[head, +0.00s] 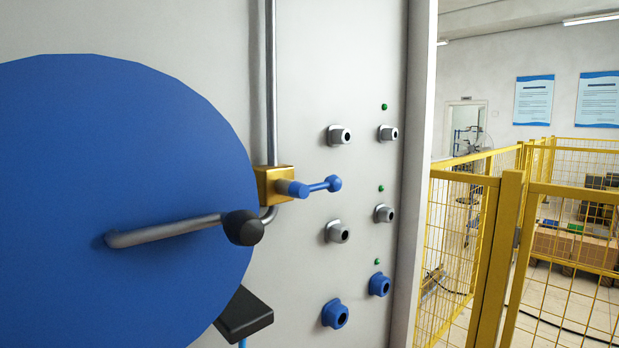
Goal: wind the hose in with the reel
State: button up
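The hose reel (120,290) is a large blue disc on the left, in front of a light grey panel. A grey metal crank (165,232) is fixed to its face and points right, ending in a black knob (243,228). A thin blue line, perhaps the hose (242,343), shows at the bottom edge below a black block (243,314). The rest of the hose is hidden or out of view. My gripper is not in view.
A brass valve (274,188) with a blue lever (322,186) sits on a vertical metal pipe (271,80) right of the reel. Grey ports (338,232) and blue ports (335,313) stick out of the panel. A yellow mesh fence (487,260) stands at the right.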

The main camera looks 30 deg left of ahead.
aim_at(130, 203)
jog(key=i, duration=1.15)
jog(key=u, duration=3.3)
jog(key=k, duration=0.75)
jog(key=z, duration=0.5)
jog(key=i, duration=0.2)
jog(key=z, duration=0.1)
